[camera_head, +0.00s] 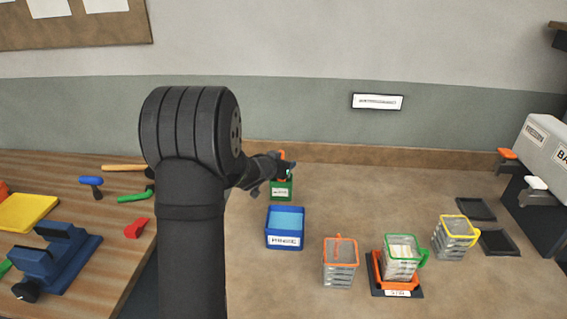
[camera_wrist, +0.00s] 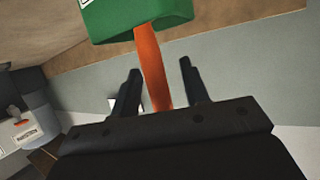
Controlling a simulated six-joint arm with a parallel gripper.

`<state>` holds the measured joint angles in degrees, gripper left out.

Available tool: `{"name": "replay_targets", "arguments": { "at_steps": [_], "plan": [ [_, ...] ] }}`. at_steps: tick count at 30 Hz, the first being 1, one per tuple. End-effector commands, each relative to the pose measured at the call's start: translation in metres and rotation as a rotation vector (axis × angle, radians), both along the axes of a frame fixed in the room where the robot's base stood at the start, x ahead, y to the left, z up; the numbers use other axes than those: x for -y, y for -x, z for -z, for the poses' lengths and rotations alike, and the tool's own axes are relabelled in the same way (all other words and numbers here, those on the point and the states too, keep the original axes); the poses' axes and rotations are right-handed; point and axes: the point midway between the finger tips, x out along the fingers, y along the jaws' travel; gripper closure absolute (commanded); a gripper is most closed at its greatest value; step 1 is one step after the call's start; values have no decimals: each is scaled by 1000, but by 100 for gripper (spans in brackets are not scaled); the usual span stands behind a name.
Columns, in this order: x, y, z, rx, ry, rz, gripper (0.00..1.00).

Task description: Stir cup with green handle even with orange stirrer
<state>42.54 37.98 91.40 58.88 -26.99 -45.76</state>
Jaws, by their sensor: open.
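The orange stirrer (camera_wrist: 151,65) stands in a green holder (camera_wrist: 140,18), its lower end hidden inside. My gripper (camera_wrist: 160,66) is open, with one finger on each side of the stirrer's shaft. In the head view my gripper (camera_head: 284,172) is at the green holder (camera_head: 281,190) near the back wall, and only a bit of orange (camera_head: 282,154) shows there. The cup with the green handle (camera_head: 401,262) stands upright in an orange cradle (camera_head: 376,272) on a dark base with a white label, at front right. Pale contents show in its top.
A blue open container (camera_head: 285,240) stands in front of the green holder. An orange-rimmed cup (camera_head: 340,262) and a yellow-rimmed cup (camera_head: 456,236) flank the green-handled cup. Dark pads (camera_head: 498,243) lie near a dispenser (camera_head: 545,145) at right. Tools and a blue vise (camera_head: 60,260) are at left.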

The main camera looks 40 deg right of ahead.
Motion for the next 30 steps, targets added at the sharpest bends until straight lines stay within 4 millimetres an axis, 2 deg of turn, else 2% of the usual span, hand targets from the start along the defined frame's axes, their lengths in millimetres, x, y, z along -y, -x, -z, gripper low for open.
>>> {"name": "replay_targets", "arguments": {
  "at_steps": [9,15,21,30],
  "plan": [
    [2,-1,0,0,0,0,60],
    [2,-1,0,0,0,0,100],
    [2,-1,-2,1,1,0,100],
    [2,-1,-26,3,2,1,100]
  ]
}}
